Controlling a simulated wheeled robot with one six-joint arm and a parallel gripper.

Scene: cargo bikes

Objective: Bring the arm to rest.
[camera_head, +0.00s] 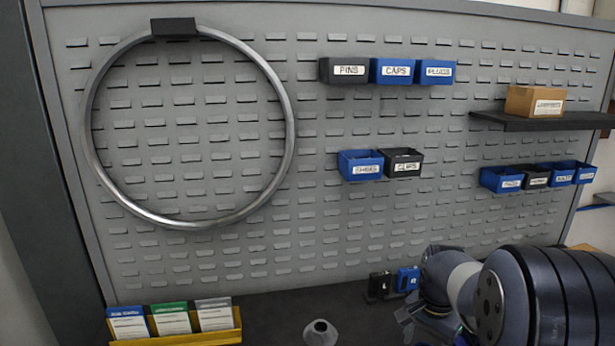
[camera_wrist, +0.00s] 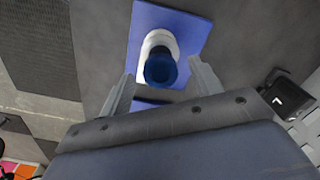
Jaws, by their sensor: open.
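My arm is at the lower right in the head view, bent low over the dark bench in front of the pegboard. My gripper (camera_wrist: 162,70) is open in the wrist view, its two fingers wide apart. A white object with a round blue top (camera_wrist: 160,68) shows between and beyond the fingers, on a blue pad (camera_wrist: 186,24). I see a gap on both sides of it, and nothing is held. In the head view the gripper is mostly hidden by my own arm links and the frame's lower edge.
A yellow tray of cards (camera_head: 185,340) and a grey cone-shaped piece (camera_head: 320,333) are on the bench. Small black (camera_head: 379,285) and blue (camera_head: 408,279) holders stand near my arm. The pegboard carries a wheel rim (camera_head: 290,130), several labelled bins and a shelf (camera_head: 540,122) with a box (camera_head: 535,102).

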